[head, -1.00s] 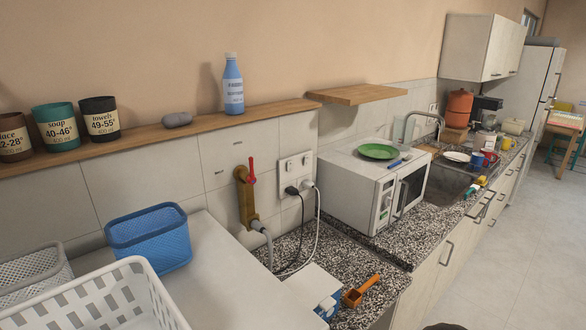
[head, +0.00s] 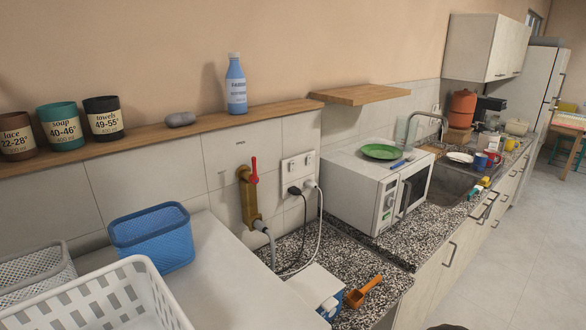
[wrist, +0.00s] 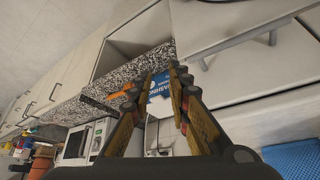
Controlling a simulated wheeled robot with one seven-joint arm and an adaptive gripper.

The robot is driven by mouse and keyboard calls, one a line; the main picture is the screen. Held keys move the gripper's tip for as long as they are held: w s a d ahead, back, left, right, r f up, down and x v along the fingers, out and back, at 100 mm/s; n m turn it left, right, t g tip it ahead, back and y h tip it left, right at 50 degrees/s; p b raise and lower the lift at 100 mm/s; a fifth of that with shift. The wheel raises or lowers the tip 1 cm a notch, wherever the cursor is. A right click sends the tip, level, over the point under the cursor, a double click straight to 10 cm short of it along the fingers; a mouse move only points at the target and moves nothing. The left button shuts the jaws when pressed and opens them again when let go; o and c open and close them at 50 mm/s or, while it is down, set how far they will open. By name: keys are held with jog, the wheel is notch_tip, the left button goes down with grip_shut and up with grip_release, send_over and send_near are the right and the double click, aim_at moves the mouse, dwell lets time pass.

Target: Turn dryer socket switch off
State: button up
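A white double wall socket (head: 298,167) is set in the tiles between the red-handled tap and the microwave. A black plug (head: 294,190) sits in its left side and a white plug (head: 311,184) in its right side, with cables hanging to the counter. Small switches show above the plugs, but their positions are too small to tell. Which plug belongs to the dryer cannot be told. My gripper (wrist: 162,74) shows only in the wrist view, empty with a gap between its fingertips. It points towards the counter area with a blue and white box, and the socket is not visible there.
The blue and white box (head: 318,289) and an orange scoop (head: 363,291) lie on the speckled counter below the socket. The microwave (head: 383,195) stands right of the socket. A brass tap (head: 249,197), blue basket (head: 152,238) and white laundry basket (head: 112,298) are to its left.

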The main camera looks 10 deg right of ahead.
grip_shut()
dwell(1.2)
